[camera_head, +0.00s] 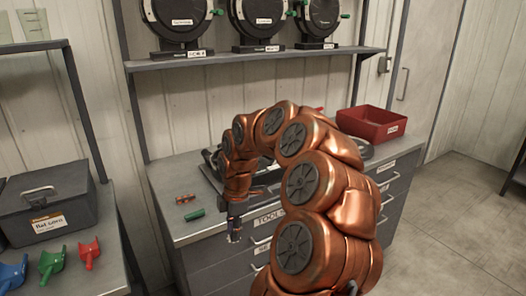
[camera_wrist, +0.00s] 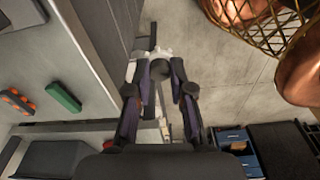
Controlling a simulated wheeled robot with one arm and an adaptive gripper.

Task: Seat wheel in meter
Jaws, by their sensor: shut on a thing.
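My gripper (camera_head: 234,236) hangs just off the front edge of the grey workbench, near its drawer fronts. In the wrist view my gripper (camera_wrist: 160,70) is shut on a dark bar-shaped thing (camera_wrist: 151,42); I cannot tell what it is. A dark object (camera_head: 210,156) on the bench, possibly a seed meter, is mostly hidden behind my arm. Three black round meters stand on the shelf above: left (camera_head: 177,14), middle (camera_head: 262,14) and right (camera_head: 320,12). I cannot make out a loose seed wheel.
A green piece (camera_head: 194,214) and an orange piece (camera_head: 185,199) lie on the workbench (camera_head: 170,230) at left. A red bin (camera_head: 371,123) stands at its right. A dark case (camera_head: 46,203) and several coloured scoops sit on the left bench. The floor (camera_head: 450,225) at right is clear.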

